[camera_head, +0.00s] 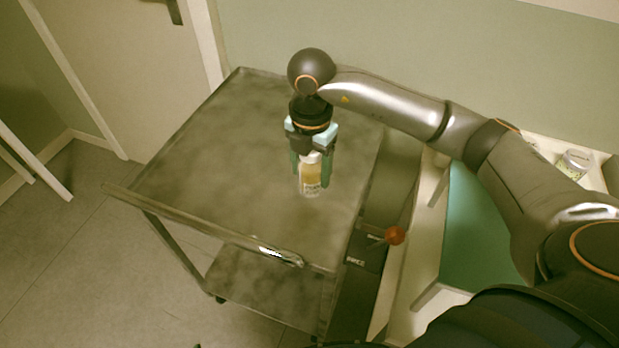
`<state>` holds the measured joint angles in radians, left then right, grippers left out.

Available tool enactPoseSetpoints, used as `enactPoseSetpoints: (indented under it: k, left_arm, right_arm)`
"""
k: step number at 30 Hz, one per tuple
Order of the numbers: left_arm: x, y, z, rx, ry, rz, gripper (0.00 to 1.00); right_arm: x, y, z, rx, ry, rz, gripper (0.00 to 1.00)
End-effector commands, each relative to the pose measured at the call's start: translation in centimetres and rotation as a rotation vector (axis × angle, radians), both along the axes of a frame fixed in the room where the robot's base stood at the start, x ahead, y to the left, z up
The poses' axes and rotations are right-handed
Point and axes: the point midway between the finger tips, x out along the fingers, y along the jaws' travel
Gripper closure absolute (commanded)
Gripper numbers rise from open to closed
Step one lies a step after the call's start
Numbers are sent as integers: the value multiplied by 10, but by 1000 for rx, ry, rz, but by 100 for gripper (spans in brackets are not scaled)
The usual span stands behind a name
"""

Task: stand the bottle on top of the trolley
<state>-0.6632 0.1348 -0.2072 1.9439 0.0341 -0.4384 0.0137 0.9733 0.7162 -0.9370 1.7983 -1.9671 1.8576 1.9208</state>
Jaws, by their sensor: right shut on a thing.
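The bottle (310,181) is small, with a white cap, yellowish contents and a pale label. It is upright between the fingers of my right gripper (310,172), which is shut on it and points down. The bottle is over the top of the grey metal trolley (220,150), toward its right side. I cannot tell whether the bottle's base touches the trolley top or hangs just above it. My left gripper is not in view.
The rest of the trolley top is bare. A lower shelf (265,297) shows beneath it. A red ball-shaped knob (395,235) is beside the trolley's right side. A white-framed green surface (485,235) and a jar (574,163) are at right. A door (150,60) is behind left.

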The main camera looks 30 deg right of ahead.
Motion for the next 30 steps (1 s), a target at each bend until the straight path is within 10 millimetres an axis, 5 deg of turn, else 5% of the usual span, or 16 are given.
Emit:
enactPoseSetpoints:
  k: [8,20,21,28,30]
  left_arm:
    - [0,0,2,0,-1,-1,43]
    - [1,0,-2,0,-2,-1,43]
    - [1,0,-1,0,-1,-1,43]
    - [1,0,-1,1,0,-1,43]
    - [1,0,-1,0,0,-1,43]
  right_arm:
    - [3,1,-33,0,2,0,100]
    - [4,1,-40,0,-1,1,100]
    - [4,1,-39,-1,-1,1,30]
    - [4,1,-39,0,0,1,4]
    - [4,1,-39,0,0,1,4]
